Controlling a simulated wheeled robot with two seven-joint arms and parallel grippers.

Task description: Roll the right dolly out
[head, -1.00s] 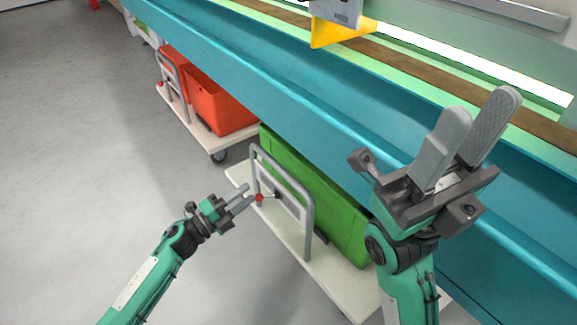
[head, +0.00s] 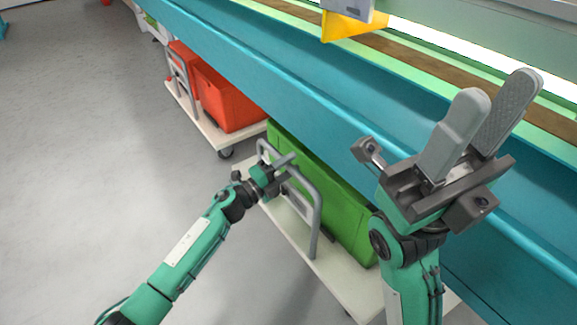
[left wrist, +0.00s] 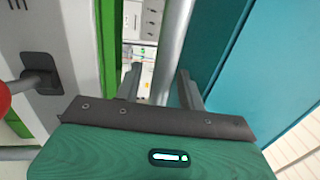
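The right dolly (head: 335,280) is a pale flat cart with a green crate (head: 345,205) on it, partly under the teal conveyor. Its grey tube handle (head: 314,225) stands upright at the near end. My left gripper (head: 285,165) is at the handle, covering part of it. In the left wrist view its fingers (left wrist: 162,88) are apart, and a grey bar (left wrist: 174,40) runs between them with gaps visible. A red knob (left wrist: 4,98) shows at the left edge there. My right gripper (head: 478,125) is open and empty, raised in front of the conveyor.
Another dolly (head: 207,130) with red crates (head: 225,100) stands further back on the left. The teal conveyor side (head: 300,85) runs diagonally above both dollies. The grey floor (head: 90,150) on the left is clear.

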